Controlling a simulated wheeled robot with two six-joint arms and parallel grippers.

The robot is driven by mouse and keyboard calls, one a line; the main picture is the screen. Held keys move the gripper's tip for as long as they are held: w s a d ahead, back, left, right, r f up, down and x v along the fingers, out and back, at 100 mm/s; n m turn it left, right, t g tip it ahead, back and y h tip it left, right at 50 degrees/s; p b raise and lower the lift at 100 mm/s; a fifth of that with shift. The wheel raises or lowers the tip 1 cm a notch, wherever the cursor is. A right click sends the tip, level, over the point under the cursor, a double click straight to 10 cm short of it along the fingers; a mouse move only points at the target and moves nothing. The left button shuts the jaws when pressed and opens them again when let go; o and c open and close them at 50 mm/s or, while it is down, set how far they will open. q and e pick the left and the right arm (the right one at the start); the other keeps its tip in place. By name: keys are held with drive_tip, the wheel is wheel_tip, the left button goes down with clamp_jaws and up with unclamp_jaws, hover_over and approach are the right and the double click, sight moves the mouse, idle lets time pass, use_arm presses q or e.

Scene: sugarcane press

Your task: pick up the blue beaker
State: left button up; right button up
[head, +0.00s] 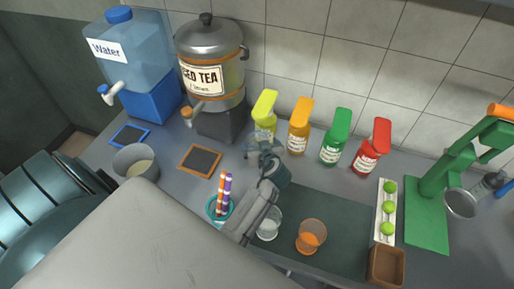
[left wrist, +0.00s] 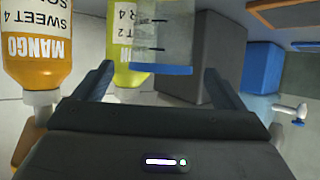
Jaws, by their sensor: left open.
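The blue beaker (left wrist: 165,30) is a clear cup with dark marks and a blue edge. In the left wrist view it stands upside down in the picture, in front of the yellow bottle (left wrist: 125,50). My left gripper (left wrist: 160,85) is open, with one finger on either side of the beaker's picture position; I cannot tell whether they touch it. In the head view my left gripper (head: 263,148) is at the foot of the yellow bottle (head: 264,113), and the beaker is hard to make out there. My right gripper is not in view.
An orange bottle (head: 299,127), green bottle (head: 335,138) and red bottle (head: 371,148) stand to the right. The iced tea dispenser (head: 209,65) stands left. A clear glass (head: 269,224) and an orange glass (head: 311,237) are nearer. The green press (head: 428,215) is far right.

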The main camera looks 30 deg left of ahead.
sight(255, 135)
use_arm(q)
drive_tip(key=x, duration=0.4)
drive_tip(key=shift+w+a+b, duration=0.15)
drive_tip(key=shift+a+b, duration=0.15)
drive_tip(key=shift+a, duration=0.05)
drive_tip(key=shift+d+r, duration=0.1)
drive_tip(key=shift+r, duration=0.05)
drive_tip(key=shift+c, duration=1.4)
drive_tip(key=c, duration=1.2)
drive_tip(key=shift+r, duration=0.1)
